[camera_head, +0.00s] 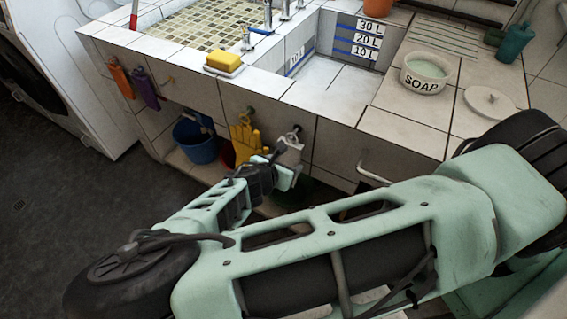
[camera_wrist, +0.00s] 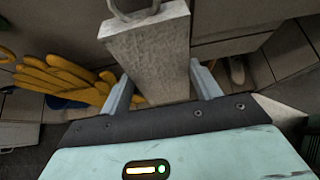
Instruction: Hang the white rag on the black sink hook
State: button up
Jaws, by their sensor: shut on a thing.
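The white rag (camera_head: 291,144) hangs upright at the front of the sink, with a loop at its top. It fills the upper middle of the wrist view (camera_wrist: 150,48), its loop cut by the top edge. My gripper (camera_head: 288,168) is shut on the rag's lower part; in the wrist view, a finger of my gripper (camera_wrist: 162,82) shows on each side of it. The black sink hook (camera_head: 297,128) is on the tiled front just above the rag, close to the loop. I cannot tell whether the loop is around the hook or only in front of it.
Yellow gloves (camera_head: 244,140) hang just left of the rag, close to my gripper. An orange cloth (camera_head: 121,81) and a purple cloth (camera_head: 145,88) hang farther left. A blue bucket (camera_head: 194,143) stands below. A yellow sponge (camera_head: 224,60) and soap bowl (camera_head: 424,76) are on top.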

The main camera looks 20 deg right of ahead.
dwell(0.4)
jog(key=o, duration=1.1)
jog(key=shift+c, duration=0.2)
jog(key=p+v, duration=0.9)
jog(key=v, duration=0.8)
jog(key=shift+s+a+r, duration=0.1)
jog(key=shift+a, duration=0.05)
